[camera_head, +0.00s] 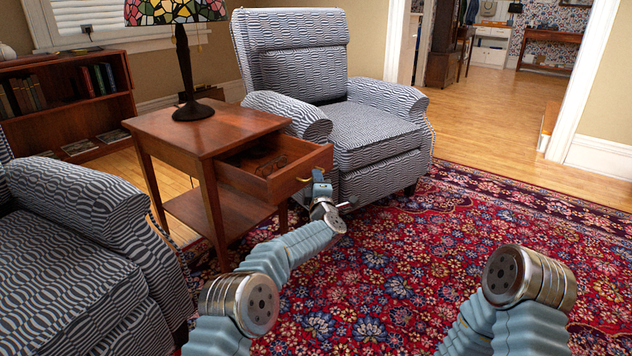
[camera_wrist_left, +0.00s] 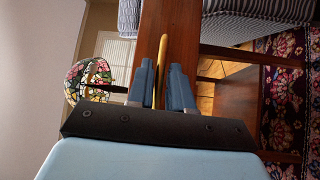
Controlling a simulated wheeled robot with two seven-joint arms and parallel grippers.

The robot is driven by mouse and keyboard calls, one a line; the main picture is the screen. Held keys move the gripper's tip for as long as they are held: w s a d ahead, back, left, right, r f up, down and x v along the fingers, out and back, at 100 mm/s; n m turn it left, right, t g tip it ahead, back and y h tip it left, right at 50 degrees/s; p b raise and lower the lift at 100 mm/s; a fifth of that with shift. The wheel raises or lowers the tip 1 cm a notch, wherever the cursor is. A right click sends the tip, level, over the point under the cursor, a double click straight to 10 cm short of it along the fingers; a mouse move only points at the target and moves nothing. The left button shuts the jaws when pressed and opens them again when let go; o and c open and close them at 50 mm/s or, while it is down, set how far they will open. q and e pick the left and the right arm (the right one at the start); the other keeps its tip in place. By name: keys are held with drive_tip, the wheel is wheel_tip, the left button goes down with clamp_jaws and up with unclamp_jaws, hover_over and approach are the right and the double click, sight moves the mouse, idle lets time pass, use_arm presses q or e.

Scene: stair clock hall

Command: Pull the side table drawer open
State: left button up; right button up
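The wooden side table (camera_head: 195,138) stands between two patterned armchairs. Its drawer (camera_head: 290,177) is pulled out, and dark contents show inside. A small brass handle (camera_head: 304,179) is on the drawer front. My left gripper (camera_head: 319,180) is at this handle, in front of the drawer. In the left wrist view the narrowly spaced fingers (camera_wrist_left: 161,85) lie on both sides of the brass handle (camera_wrist_left: 162,58), with the drawer front (camera_wrist_left: 178,25) beyond. The grip looks shut on the handle; the contact itself is partly hidden. My right gripper is out of view.
A dark lamp with a stained-glass shade (camera_head: 175,12) stands on the table. One armchair (camera_head: 345,120) is close behind the drawer, another (camera_head: 85,250) is at lower left. A low bookshelf (camera_head: 70,105) is at far left. The patterned rug (camera_head: 440,270) is clear on the right.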

use_arm(q)
drive_tip(key=shift+o, duration=1.1)
drive_tip(key=s+d+f, duration=0.1)
drive_tip(key=s, duration=1.2)
drive_tip(key=shift+s+d+f, duration=0.3)
drive_tip(key=shift+f, duration=0.1)
